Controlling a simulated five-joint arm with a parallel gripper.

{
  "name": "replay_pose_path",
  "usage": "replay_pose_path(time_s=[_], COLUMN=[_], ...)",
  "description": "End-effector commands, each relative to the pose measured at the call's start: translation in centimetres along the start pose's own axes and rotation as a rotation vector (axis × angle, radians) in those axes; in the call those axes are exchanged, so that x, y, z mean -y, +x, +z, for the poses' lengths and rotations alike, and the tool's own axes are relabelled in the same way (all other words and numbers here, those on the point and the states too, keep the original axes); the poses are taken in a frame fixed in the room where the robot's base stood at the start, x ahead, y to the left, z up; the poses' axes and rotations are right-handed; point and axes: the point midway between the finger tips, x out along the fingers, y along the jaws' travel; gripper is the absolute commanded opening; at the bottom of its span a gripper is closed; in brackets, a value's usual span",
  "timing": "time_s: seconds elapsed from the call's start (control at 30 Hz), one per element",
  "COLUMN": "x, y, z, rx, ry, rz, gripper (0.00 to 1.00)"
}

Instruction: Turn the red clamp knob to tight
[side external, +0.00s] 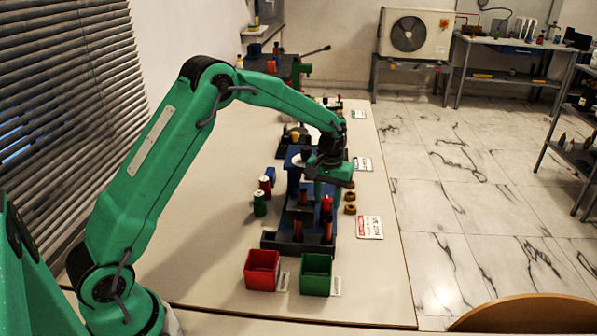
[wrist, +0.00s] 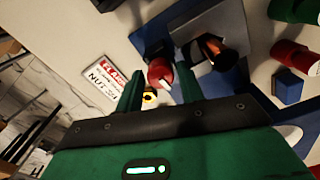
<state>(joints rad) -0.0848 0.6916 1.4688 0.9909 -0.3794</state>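The red clamp knob (side external: 327,203) stands on the blue rig (side external: 269,241) in the side view. In the wrist view the red knob (wrist: 158,72) shows a white mark on its lower edge. My gripper (wrist: 160,84) is open, its two green fingers apart on either side of the knob in the picture. I cannot tell whether either finger touches it. In the side view my gripper (side external: 327,184) is low over the rig, right by the knob. A card with red and black print (side external: 369,227) lies right of the rig; it also shows in the wrist view (wrist: 108,82).
A red bin (side external: 262,270) and a green bin (side external: 316,273) stand at the front of the rig. A green can (side external: 259,203) and a red can (side external: 265,188) stand to its left. Copper-coloured posts (side external: 297,229) rise from the rig.

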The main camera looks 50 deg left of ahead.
Motion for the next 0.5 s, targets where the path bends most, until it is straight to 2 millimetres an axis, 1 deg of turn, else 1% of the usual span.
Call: replay_pose_path(time_s=[0.03,0.17,0.2,0.37,0.5], x=[0.00,-0.02,-0.02,-0.05,-0.08], y=[-0.01,-0.03,-0.04,-0.06,-0.09], z=[0.00,0.00,-0.01,-0.01,-0.03], rx=[0.000,0.000,-0.001,-0.001,-0.003], ry=[0.000,0.000,0.000,0.014,0.069], rz=[0.000,0.000,0.000,0.001,0.001], gripper=[0.34,0.08,0.06,0.06,0.06])
